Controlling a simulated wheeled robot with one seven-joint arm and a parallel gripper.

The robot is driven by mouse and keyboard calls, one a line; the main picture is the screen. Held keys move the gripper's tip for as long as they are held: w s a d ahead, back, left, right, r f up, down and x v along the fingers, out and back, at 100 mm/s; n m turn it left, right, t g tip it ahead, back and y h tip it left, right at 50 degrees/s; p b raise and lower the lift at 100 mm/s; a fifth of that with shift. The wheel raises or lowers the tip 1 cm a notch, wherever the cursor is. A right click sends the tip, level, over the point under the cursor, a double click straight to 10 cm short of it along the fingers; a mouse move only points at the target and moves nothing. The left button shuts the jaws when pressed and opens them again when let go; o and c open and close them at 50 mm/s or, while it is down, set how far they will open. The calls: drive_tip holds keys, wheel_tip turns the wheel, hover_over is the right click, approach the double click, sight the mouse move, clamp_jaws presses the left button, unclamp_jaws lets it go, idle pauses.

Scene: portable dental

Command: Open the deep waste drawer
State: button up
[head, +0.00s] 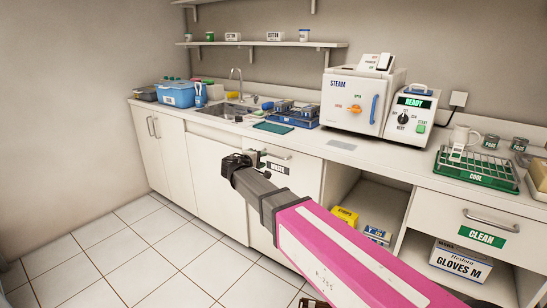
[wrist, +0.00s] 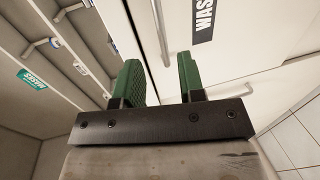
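The deep waste drawer (head: 306,177) is a white front under the counter with a black WASTE label (head: 277,168); it looks closed. Part of its front is hidden by my arm in the head view. Its metal bar handle (head: 279,156) is partly hidden behind my gripper (head: 243,160). In the wrist view my gripper (wrist: 158,70) has its two green fingers apart, with nothing clamped. The bar handle (wrist: 160,30) runs between the fingertips in that picture. I cannot tell whether the fingers reach around it.
White cupboard doors (head: 160,150) stand at left. The tiled floor (head: 110,255) at left is clear.

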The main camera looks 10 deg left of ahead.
drive_tip(key=x, duration=0.9)
drive_tip(key=shift+d, duration=0.1)
clamp_jaws()
